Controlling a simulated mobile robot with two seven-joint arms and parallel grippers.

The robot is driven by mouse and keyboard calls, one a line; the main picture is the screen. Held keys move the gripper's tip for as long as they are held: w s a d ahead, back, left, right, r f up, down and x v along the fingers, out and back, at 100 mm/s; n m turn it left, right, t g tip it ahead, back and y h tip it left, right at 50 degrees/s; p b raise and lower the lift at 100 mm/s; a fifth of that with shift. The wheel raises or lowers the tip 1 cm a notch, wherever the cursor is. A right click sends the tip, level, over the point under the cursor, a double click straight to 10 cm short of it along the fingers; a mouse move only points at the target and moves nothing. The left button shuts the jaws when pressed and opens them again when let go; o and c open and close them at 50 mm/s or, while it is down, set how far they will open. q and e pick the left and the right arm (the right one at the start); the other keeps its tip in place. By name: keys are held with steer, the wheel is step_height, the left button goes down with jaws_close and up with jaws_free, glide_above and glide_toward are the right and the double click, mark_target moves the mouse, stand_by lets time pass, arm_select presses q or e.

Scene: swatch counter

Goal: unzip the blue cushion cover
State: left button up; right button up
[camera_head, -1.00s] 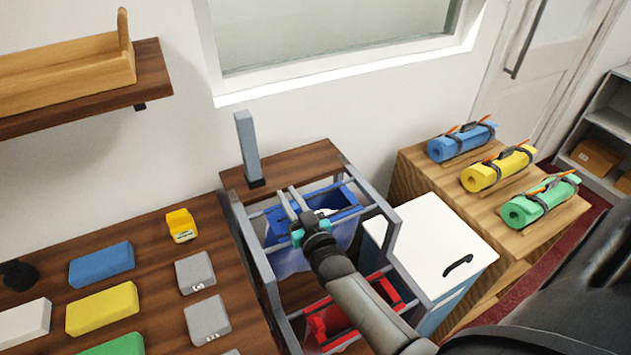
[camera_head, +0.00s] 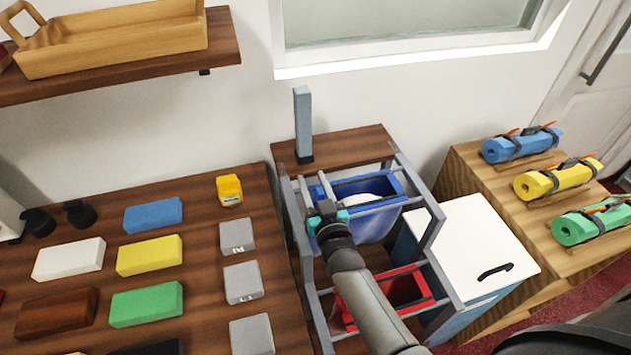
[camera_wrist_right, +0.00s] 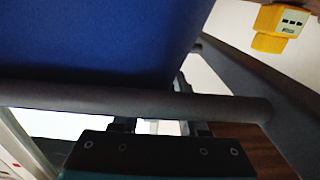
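A blue open-topped item (camera_head: 396,222), which looks like the blue cover, hangs in the far bay of a grey rail rack, with something white (camera_head: 368,200) inside. I cannot make out a zip or its pull. My right gripper (camera_head: 323,186) is at the cover's left end, its fingers apart, with nothing seen between them. In the right wrist view a blue surface (camera_wrist_right: 95,40) fills the upper left, and a grey bar crosses in front of the fingers (camera_wrist_right: 163,127), hiding part of them. Contact with the cover cannot be told. My left gripper is not in view.
A red item (camera_head: 405,288) hangs in the rack's (camera_head: 442,222) near bay, under my right arm. A white-topped cabinet (camera_head: 470,245) stands right of the rack. Left is a table with coloured blocks (camera_head: 150,255) and a yellow device (camera_head: 229,190). A grey-blue post (camera_head: 303,115) stands behind.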

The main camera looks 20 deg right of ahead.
steer(key=shift+o, duration=0.2)
steer(key=shift+d, duration=0.15)
steer(key=shift+s, duration=0.1)
steer(key=shift+s, duration=0.25)
steer(key=s+a+p, duration=0.1)
steer(key=s, duration=1.3)
steer(key=shift+s+a, duration=0.25)
steer(key=shift+a, duration=0.15)
